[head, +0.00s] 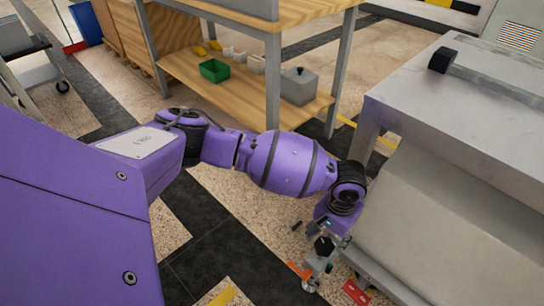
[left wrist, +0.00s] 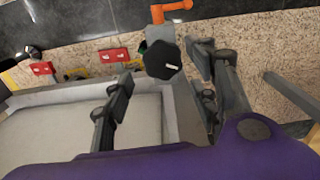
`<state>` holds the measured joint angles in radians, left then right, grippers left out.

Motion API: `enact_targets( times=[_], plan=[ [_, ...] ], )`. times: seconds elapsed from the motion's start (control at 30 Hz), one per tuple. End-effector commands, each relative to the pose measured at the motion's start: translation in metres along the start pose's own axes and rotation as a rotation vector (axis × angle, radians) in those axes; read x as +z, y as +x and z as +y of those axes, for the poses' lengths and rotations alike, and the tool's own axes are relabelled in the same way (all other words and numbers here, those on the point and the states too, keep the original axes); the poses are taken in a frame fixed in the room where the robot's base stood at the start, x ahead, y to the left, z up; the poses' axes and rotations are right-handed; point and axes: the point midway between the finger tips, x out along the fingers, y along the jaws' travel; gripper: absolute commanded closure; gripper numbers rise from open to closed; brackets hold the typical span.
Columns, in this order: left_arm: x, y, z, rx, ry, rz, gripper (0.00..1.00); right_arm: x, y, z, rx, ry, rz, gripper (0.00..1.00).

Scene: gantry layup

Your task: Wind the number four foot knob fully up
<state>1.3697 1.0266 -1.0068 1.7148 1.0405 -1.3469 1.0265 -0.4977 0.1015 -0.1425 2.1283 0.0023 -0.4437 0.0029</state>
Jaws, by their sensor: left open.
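A black faceted knob (left wrist: 162,58) with a small pale mark on top shows in the left wrist view, at the frame's edge. My left gripper (left wrist: 160,78) is open, with one finger on each side of the knob in the picture. I cannot tell whether either finger touches it. In the head view the knob (head: 323,246) sits low beside the grey machine, just below my left wrist, with the foot (head: 310,286) under it. An orange lever (left wrist: 170,10) sticks out beside the knob. No number is readable. My right gripper is out of view.
The large grey machine (head: 460,190) fills the right side. Red tags (left wrist: 112,55) lie along its lower frame, and another dark knob (left wrist: 30,52) shows farther along. A wooden workbench (head: 190,77) with a green bin (head: 214,70) stands behind my arm.

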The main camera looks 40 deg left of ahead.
Motion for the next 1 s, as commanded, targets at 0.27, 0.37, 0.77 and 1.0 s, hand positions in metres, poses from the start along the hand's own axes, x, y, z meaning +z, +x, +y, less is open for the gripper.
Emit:
enact_targets(
  times=[0.27,0.37,0.77,1.0],
  plan=[
    [-0.003,0.043,0.001,0.001,0.001,0.003,0.47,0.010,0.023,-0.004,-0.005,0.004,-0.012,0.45],
    [-0.003,0.046,0.002,0.002,0.001,0.005,0.47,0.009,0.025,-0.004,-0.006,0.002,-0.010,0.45],
    [-0.003,0.045,0.002,0.003,0.001,0.006,0.73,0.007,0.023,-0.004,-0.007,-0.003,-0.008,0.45],
    [-0.002,0.045,0.004,0.006,0.000,0.005,0.86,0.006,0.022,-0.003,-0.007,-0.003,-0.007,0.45]
  ],
)
